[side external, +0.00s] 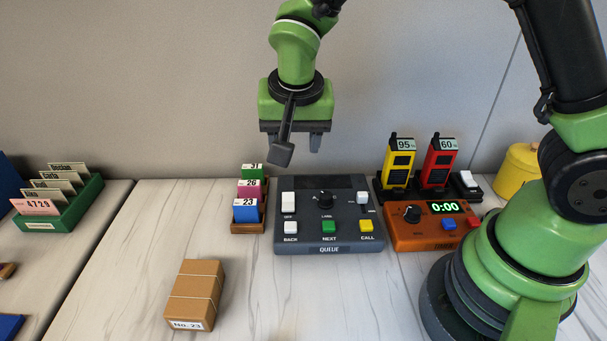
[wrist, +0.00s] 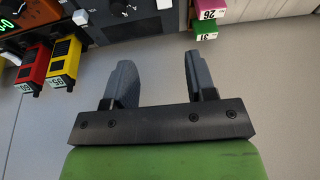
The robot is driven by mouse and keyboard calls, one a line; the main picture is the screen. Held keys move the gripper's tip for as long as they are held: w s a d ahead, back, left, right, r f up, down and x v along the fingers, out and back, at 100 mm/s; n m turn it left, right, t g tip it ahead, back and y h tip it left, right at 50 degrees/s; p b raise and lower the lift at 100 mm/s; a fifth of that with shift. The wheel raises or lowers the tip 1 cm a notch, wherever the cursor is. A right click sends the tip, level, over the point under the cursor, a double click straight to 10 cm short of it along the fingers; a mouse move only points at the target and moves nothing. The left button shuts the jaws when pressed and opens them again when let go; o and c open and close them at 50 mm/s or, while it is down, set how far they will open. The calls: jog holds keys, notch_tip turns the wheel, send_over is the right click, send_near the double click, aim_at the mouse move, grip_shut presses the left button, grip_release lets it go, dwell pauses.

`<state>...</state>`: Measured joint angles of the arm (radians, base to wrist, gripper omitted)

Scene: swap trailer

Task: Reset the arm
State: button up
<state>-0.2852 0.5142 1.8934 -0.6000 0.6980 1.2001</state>
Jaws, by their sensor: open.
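My gripper (side external: 298,143) hangs above the back of the table in the side external view, over the area of the grey queue panel (side external: 330,240). In the wrist view my gripper (wrist: 158,82) shows two dark fingers spread apart with nothing between them. It is open and empty, and touches nothing that I can see.
A brown parcel (side external: 196,290) lies at the front. A rack with cards (side external: 248,210) stands left of the panel. Yellow (side external: 400,160) and red (side external: 439,162) handsets stand behind an orange timer (side external: 410,238). A green card box (side external: 75,210) is at left. The front middle is clear.

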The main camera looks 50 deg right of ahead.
jog(key=s+d+r+n+t+y, duration=0.3)
jog(key=s+r+n+t+y, duration=0.1)
jog(key=s+r, duration=1)
jog(key=s, duration=0.4)
jog(key=shift+s+n, duration=0.2)
jog(key=shift+n, duration=0.2)
jog(key=shift+o, duration=0.5)
jog(key=shift+r, duration=0.1)
dwell(0.4)
